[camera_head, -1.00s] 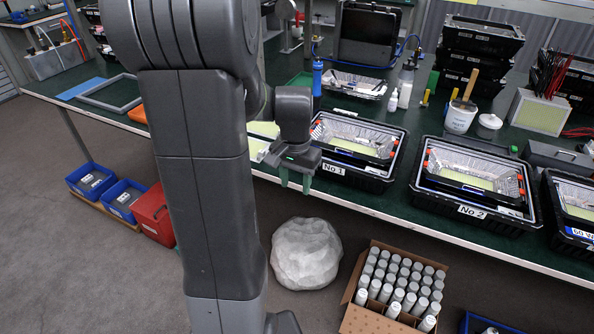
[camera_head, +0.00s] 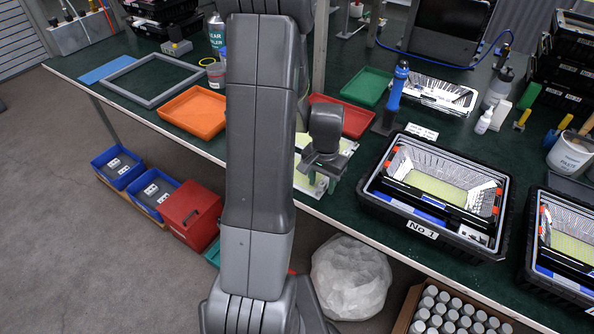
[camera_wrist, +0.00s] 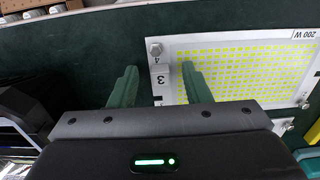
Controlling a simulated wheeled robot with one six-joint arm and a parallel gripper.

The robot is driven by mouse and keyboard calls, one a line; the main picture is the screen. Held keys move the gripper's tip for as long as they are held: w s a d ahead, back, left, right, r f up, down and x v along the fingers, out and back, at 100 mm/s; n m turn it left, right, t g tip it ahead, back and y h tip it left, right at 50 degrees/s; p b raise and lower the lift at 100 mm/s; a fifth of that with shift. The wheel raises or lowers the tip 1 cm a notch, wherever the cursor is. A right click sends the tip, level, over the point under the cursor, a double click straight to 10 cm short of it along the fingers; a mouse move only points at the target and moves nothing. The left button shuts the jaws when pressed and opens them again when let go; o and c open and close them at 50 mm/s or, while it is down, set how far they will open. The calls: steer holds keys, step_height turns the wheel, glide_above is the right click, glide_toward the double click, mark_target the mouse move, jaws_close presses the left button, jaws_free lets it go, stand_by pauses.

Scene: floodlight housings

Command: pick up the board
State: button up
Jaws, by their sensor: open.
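The board, a white plate with a yellow LED grid and a "200 W" mark, shows in the wrist view (camera_wrist: 245,70). In the head view my gripper (camera_head: 322,182) is over the bench's front edge and hides part of the white and yellow board (camera_head: 306,150).
The No 1 housing (camera_head: 420,232) stands right of my gripper. A pale lump (camera_head: 350,278) lies on the floor below.

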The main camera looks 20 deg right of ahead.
jaws_close()
steer(key=shift+w, duration=0.1)
step_height(320, 180, up, 17)
steer(key=p, duration=0.6)
steer(key=shift+r+p, duration=0.2)
steer(key=shift+p, duration=0.1)
stand_by(0.7)
